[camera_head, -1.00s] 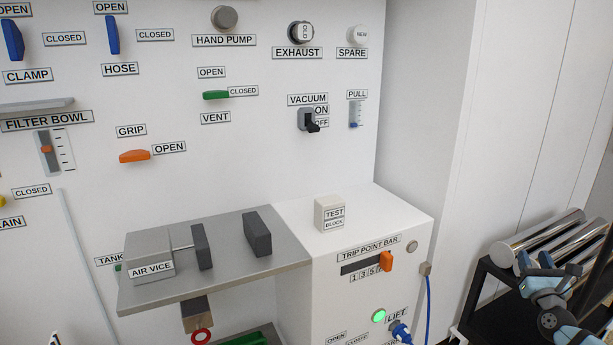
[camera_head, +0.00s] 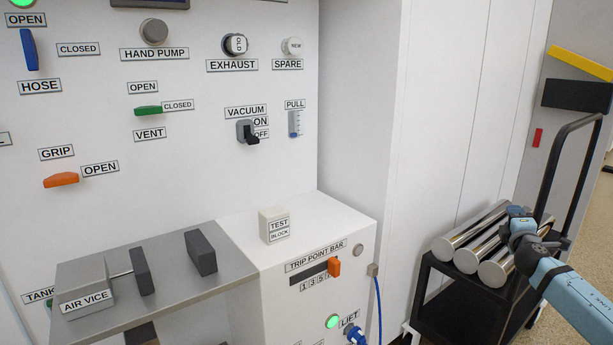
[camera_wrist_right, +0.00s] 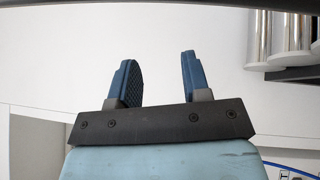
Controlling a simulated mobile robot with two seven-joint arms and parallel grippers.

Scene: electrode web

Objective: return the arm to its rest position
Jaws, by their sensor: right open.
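My right arm (camera_head: 565,285) comes in from the lower right in the head view, in front of a black cart. Its gripper does not show clearly there. In the right wrist view my right gripper (camera_wrist_right: 160,80) is open, with two blue fingers apart and nothing between them. A plain pale surface lies behind the fingers. My left gripper is in neither view.
A black cart (camera_head: 468,310) with several metal cylinders (camera_head: 480,240) stands at the right, close to my arm. Left of it are a white panel with an air vice (camera_head: 88,287), a test block (camera_head: 274,225) and a blue cable (camera_head: 379,310).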

